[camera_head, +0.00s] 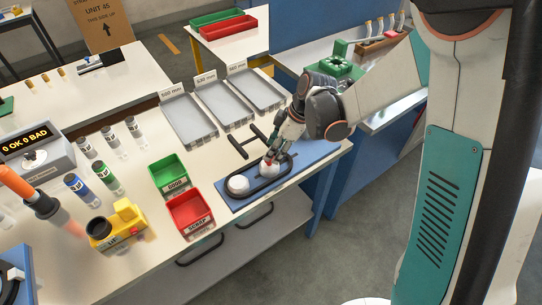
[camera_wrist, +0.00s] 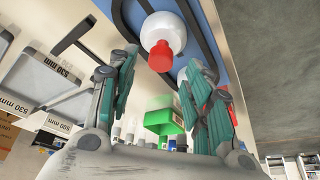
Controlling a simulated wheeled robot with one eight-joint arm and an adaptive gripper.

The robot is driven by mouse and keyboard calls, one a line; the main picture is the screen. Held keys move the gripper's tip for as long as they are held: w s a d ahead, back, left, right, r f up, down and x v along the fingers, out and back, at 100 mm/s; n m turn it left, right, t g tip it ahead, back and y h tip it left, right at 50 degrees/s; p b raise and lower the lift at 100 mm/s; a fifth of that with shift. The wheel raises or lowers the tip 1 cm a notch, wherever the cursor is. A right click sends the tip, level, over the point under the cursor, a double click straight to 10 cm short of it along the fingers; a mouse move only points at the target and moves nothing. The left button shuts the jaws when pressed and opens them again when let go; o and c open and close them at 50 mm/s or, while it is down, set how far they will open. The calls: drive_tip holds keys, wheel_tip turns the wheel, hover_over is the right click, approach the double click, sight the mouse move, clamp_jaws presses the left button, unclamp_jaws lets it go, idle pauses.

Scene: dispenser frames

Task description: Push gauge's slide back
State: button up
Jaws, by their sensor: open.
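The gauge appears to be the black oval frame (camera_head: 285,171) on a blue board (camera_head: 317,152) at the table's right end. A white round knob (camera_head: 238,185) sits inside its left end. A second white part (camera_head: 268,164) with a red tip is under my gripper (camera_head: 273,155). Black T-shaped bars (camera_head: 240,147) lie behind the frame; I cannot tell which part is the slide. In the wrist view, my open gripper (camera_wrist: 166,88) has its fingers either side below the red tip (camera_wrist: 161,57) of a white knob (camera_wrist: 165,28). Nothing is between the fingertips; contact is unclear.
Green (camera_head: 168,174) and red (camera_head: 190,212) bins stand left of the board. Grey trays (camera_head: 190,122) lie behind it. A yellow device (camera_head: 118,228), several small bottles (camera_head: 108,178) and a counter display (camera_head: 30,150) are further left. The table's front edge is close.

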sight(266, 167)
drive_tip(key=shift+b+x, duration=0.3)
drive_tip(key=shift+x, duration=1.45)
clamp_jaws()
drive_tip(key=shift+s+a+b, duration=0.35)
drive_tip(key=shift+s+a, duration=0.15)
drive_tip(key=shift+a, duration=0.25)
drive_tip(key=shift+c, duration=1.7)
unclamp_jaws()
drive_tip(key=o, duration=0.3)
drive_tip(key=shift+a, duration=0.1)
drive_tip(key=shift+o, duration=0.2)
drive_tip(key=shift+r, duration=0.1)
